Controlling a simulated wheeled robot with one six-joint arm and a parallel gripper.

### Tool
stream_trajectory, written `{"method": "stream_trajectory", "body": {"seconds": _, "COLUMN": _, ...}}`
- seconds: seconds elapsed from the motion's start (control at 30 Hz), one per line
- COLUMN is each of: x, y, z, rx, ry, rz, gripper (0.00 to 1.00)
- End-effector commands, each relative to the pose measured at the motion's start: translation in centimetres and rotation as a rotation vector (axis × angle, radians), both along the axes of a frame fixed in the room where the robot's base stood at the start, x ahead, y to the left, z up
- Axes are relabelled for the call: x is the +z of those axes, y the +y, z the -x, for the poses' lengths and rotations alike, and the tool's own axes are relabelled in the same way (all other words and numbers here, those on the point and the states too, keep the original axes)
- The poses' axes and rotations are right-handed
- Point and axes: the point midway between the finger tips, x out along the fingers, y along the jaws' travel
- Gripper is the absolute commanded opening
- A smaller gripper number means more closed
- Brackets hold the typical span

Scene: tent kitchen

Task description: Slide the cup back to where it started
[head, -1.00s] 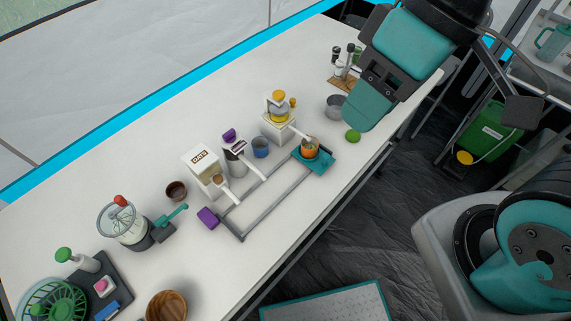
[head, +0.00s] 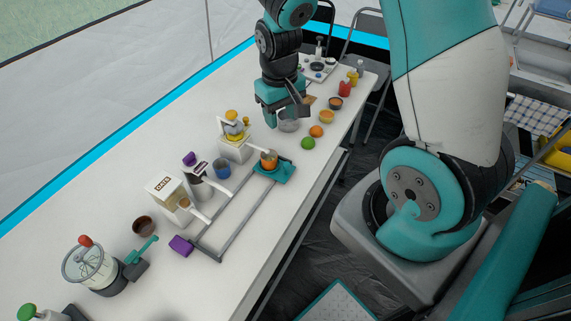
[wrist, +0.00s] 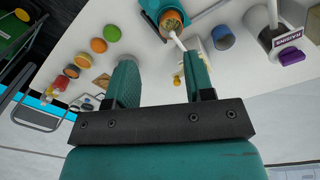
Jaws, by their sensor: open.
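The orange cup (head: 268,160) stands upright on a teal carriage (head: 275,172) at the far right end of a grey rail frame (head: 237,238). In the wrist view the cup (wrist: 171,22) shows at the top, with contents inside it, and a pale spout or chute reaches its rim. My gripper (head: 284,116) is over the table beyond the cup, apart from it, close to a grey metal pot (head: 290,125). In the wrist view my gripper (wrist: 160,75) has its two fingers spread with nothing between the tips.
A purple block (head: 181,246) sits at the rail's near left end. Dispensers (head: 168,195), a blue cup (head: 222,169) and a brown bowl (head: 144,226) line the rail's left side. A lime (head: 308,143) and an orange (head: 316,131) lie right of the pot. Table is clear nearer the front edge.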

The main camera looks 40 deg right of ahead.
Motion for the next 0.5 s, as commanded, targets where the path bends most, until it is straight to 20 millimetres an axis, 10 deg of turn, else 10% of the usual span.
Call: {"method": "stream_trajectory", "body": {"seconds": 0.5, "x": -8.8, "y": -1.2, "z": 0.0, "rx": -0.018, "ry": 0.015, "rz": 0.017, "gripper": 0.48}}
